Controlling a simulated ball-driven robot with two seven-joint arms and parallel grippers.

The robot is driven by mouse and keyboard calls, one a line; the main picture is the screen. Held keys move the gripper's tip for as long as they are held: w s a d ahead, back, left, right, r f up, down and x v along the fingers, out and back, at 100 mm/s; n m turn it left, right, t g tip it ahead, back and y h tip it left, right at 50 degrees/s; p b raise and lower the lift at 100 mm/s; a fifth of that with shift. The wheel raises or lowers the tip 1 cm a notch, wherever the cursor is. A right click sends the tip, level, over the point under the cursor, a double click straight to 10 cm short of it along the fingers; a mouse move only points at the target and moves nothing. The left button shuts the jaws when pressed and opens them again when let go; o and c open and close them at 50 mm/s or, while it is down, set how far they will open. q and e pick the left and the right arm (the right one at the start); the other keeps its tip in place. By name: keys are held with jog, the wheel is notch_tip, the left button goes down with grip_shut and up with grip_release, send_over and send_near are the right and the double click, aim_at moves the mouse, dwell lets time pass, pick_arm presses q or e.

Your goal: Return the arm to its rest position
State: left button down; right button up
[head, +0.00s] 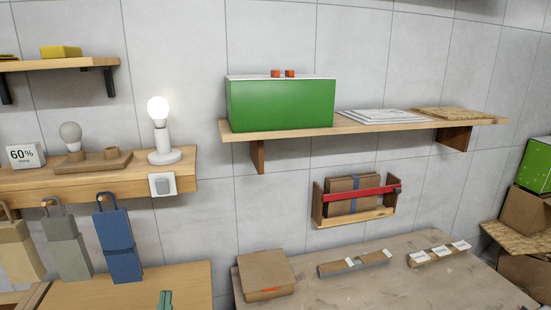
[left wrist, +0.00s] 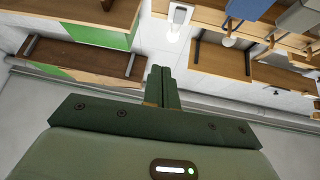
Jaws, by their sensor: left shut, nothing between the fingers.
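My left gripper (head: 165,299) shows only as dark green fingertips at the bottom edge of the head view, in front of the light wooden table (head: 105,288). In the left wrist view my left gripper (left wrist: 163,85) has its two green fingers pressed together with nothing between them. The rest of the left arm is out of the head view. My right gripper shows in neither view. No coiled hose shows.
A wooden shelf (head: 360,131) holds a green box (head: 280,105). A lit lamp (head: 160,130) stands on the left shelf, above hanging bags, including a blue bag (head: 118,245). A cardboard box (head: 265,273) lies on the worn table (head: 370,292). The wooden table's middle looks clear.

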pick_arm(q)
jog(key=s+f+m+g+h, duration=0.3)
jog(key=s+f+m+g, duration=0.5)
jog(key=g, duration=0.3)
jog(key=s+a+f+n+g+y, duration=0.1)
jog(key=s+a+g+y, duration=0.25)
jog(key=s, duration=0.35)
jog(key=s+a+f+g+y, duration=0.2)
jog(key=s+a+g, duration=0.15)
jog(key=s, duration=0.35)
jog(key=s+d+f+g+h+b, duration=0.1)
jog(key=s+d+f+h+b, duration=0.15)
jog(key=f, duration=1.35)
jog(key=s+d+f+g+h+b, duration=0.15)
jog(key=f+b, duration=0.25)
jog(key=f, duration=1.2)
jog(key=s+f+n+g+h+b, duration=0.1)
jog(key=s+f+n+g+b, duration=0.2)
jog(key=s+f, duration=1.6)
jog(key=shift+s+d+f+b, duration=0.2)
jog(key=shift+s+b, duration=0.1)
jog(key=shift+b, duration=0.35)
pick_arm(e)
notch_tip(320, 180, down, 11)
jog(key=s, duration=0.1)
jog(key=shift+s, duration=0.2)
